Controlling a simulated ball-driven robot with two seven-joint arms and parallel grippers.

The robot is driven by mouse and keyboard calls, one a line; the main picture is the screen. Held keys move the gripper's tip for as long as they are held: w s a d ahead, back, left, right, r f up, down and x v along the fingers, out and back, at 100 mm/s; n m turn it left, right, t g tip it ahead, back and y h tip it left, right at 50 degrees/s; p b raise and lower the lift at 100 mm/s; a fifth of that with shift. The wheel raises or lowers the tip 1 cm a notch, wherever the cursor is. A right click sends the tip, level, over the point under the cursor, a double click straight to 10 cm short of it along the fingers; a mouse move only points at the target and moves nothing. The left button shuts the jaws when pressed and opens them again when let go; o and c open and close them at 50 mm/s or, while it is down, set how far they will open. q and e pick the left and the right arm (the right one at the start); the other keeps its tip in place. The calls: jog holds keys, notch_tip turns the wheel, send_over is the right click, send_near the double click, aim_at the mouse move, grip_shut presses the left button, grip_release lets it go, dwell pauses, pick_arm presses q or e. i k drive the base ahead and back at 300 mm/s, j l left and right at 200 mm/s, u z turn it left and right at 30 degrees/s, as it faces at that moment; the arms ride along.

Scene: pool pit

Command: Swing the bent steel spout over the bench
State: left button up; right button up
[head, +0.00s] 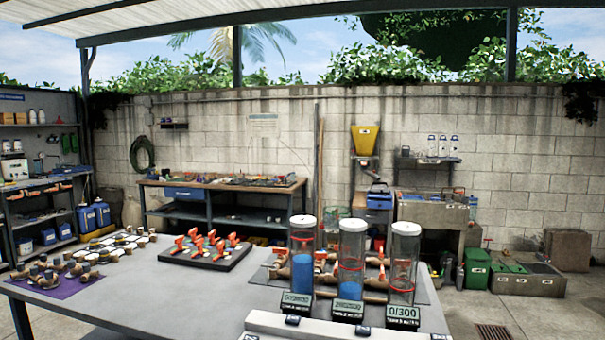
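The grey bench (190,302) fills the foreground. Three clear upright cylinders stand on its right part. The left cylinder (302,272) and the middle cylinder (350,288) hold blue liquid. The right cylinder (403,255) looks empty, and the display (402,316) before it reads 0/300. Brass-coloured pipe parts with red handles lie behind and beside the cylinders. I cannot make out a bent steel spout with certainty. Neither of my grippers is in view.
A black tray (222,262) of red-handled valves and a purple mat (92,286) with small fittings lie on the bench. A white bar (275,322) runs along the front. A back workbench (150,183), a sink (432,213) and green bins (477,268) stand near the wall.

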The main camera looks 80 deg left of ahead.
aim_at(371, 174)
jog(key=u, duration=2.3)
jog(key=i+l+z, duration=0.2)
jog(key=l, duration=0.15)
jog(key=i+l+z, duration=0.25)
jog(key=l+z, duration=0.25)
jog(key=i+l+z, duration=0.2)
jog(key=z, duration=0.3)
jog(key=i+z, duration=0.5)
jog(key=i+l+u, duration=0.15)
jog(key=i, duration=0.35)
jog(key=i+l+u, duration=0.2)
jog(key=i, duration=0.25)
jog(key=i+j+u, duration=0.15)
jog(key=i+u, duration=0.5)
jog(key=u, duration=0.15)
jog(key=i+l+u, duration=0.1)
jog(key=i+u, duration=0.55)
jog(key=i, duration=1.6)
jog(key=i+u, duration=0.2)
jog(key=i, duration=0.3)
jog(key=i+u, duration=0.2)
jog(key=i, duration=0.3)
jog(key=i+l+u, duration=0.2)
jog(key=i, duration=0.3)
jog(key=i+j+z, duration=0.25)
jog(key=i, duration=0.3)
jog(key=i+j+z, duration=0.2)
jog(key=i+j, duration=0.15)
jog(key=i, duration=0.15)
